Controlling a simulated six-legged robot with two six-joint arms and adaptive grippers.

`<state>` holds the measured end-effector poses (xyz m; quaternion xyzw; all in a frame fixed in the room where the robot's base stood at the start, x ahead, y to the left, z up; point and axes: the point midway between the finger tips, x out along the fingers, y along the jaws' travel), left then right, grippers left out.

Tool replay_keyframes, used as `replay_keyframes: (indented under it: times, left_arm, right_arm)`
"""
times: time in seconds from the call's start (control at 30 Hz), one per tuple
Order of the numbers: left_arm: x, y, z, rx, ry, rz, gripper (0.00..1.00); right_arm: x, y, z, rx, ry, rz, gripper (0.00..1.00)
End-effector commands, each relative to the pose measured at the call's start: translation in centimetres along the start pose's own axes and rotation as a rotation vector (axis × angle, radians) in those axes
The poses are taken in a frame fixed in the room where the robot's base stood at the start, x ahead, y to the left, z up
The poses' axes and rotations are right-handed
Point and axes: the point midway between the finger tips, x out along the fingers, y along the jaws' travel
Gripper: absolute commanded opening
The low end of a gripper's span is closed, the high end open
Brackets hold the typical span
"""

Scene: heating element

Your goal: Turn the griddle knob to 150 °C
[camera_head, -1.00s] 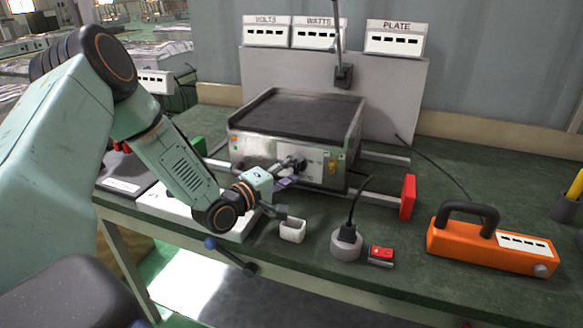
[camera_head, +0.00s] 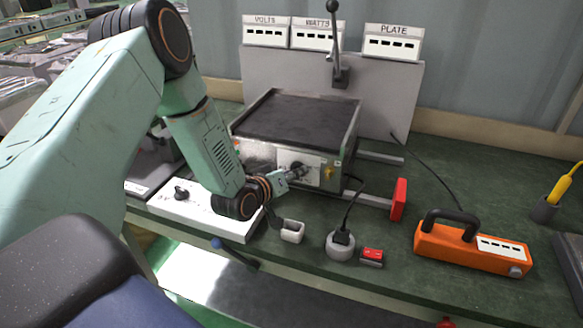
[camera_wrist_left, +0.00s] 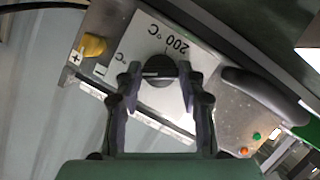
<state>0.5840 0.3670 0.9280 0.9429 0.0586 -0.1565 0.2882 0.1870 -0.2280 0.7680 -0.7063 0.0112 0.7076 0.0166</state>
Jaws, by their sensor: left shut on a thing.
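The griddle (camera_head: 298,118) is a metal box with a dark flat plate on top, standing on the bench. Its black round knob (camera_wrist_left: 158,70) sits on a white dial plate (camera_wrist_left: 140,38) marked 200 °C in the left wrist view. A pale mark shows on the knob's face; the other dial figures are partly hidden. My left gripper (camera_head: 300,172) reaches the griddle's front from the left. In the left wrist view its two fingers (camera_wrist_left: 159,76) stand on either side of the knob, shut on it. My right gripper is not in view.
A white box with a black knob (camera_head: 182,192) lies left of the griddle. An orange handled unit (camera_head: 470,245) is at the right. A black handle (camera_wrist_left: 265,95) lies beside the dial.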

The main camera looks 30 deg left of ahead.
Motion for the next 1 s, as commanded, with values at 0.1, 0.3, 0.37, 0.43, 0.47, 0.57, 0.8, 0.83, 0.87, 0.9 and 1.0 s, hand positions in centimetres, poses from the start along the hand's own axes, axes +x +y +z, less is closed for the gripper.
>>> replay_keyframes:
  times: [0.1, 0.3, 0.37, 0.43, 0.47, 0.57, 0.8, 0.83, 0.87, 0.9, 1.0]
  left_arm:
    - [-0.1, 0.3, -0.1, 0.102, -0.002, -0.043, 0.08]
    - [-0.1, 0.5, -0.1, 0.278, -0.002, -0.115, 0.08]
    - [-0.1, 0.5, -0.1, 0.33, -0.001, -0.137, 0.08]
    - [-0.1, 0.6, 0.0, 0.392, 0.0, -0.162, 0.08]
    - [-0.1, 0.6, 0.0, 0.419, 0.0, -0.173, 0.08]
    - [0.0, 0.7, 0.0, 0.507, 0.0, -0.208, 0.08]
    - [0.1, 0.8, 0.2, 0.704, 0.001, -0.29, 0.08]
    - [0.1, 0.8, 0.2, 0.728, 0.001, -0.299, 0.08]
    - [0.1, 0.8, 0.2, 0.749, 0.002, -0.308, 0.08]
    - [0.1, 0.8, 0.2, 0.776, 0.002, -0.32, 0.08]
    - [0.1, 0.9, 0.2, 0.839, 0.004, -0.345, 0.08]
  right_arm:
    - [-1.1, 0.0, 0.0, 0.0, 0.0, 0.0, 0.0]
    - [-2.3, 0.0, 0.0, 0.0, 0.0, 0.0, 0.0]
    - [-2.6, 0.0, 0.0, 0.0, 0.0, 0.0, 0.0]
    - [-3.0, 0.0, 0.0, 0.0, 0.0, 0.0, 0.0]
    - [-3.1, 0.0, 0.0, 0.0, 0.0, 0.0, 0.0]
    - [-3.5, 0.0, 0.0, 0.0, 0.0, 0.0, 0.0]
    - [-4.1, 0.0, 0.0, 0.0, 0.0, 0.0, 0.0]
    - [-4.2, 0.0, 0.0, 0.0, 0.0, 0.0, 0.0]
    - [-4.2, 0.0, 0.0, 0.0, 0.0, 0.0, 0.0]
    - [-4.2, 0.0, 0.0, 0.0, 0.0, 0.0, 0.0]
    - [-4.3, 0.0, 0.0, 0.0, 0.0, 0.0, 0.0]
